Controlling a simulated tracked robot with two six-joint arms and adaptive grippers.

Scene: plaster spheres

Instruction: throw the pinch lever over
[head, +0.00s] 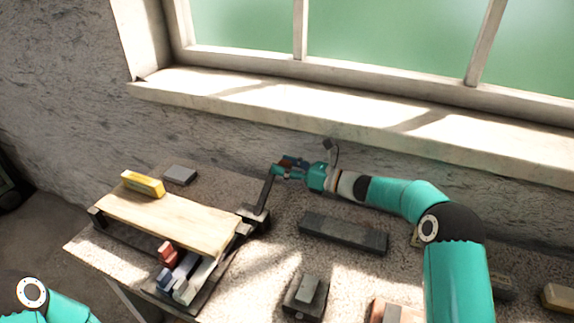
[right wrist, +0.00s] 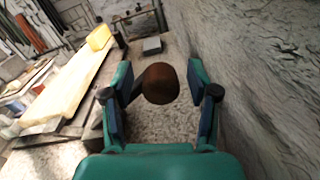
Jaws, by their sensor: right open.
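The pinch lever (head: 266,192) is a dark bar that rises from a dark block at the right end of a pale wooden board (head: 170,218). It leans slightly right in the head view. Its brown rounded knob (right wrist: 159,83) shows in the right wrist view. My right gripper (head: 284,167) is at the lever's top end. In the right wrist view its two fingers (right wrist: 160,92) are open, one on each side of the knob, with gaps between. My left gripper is out of view; only part of my left arm shows at bottom left.
A yellow block (head: 143,184) lies on the board's far edge, with a grey block (head: 180,175) behind it. Several small blocks lie below the board. A long dark bar (head: 343,232) and a dark block with a grey top (head: 306,292) lie to the right. The wall and window sill (head: 330,110) stand behind.

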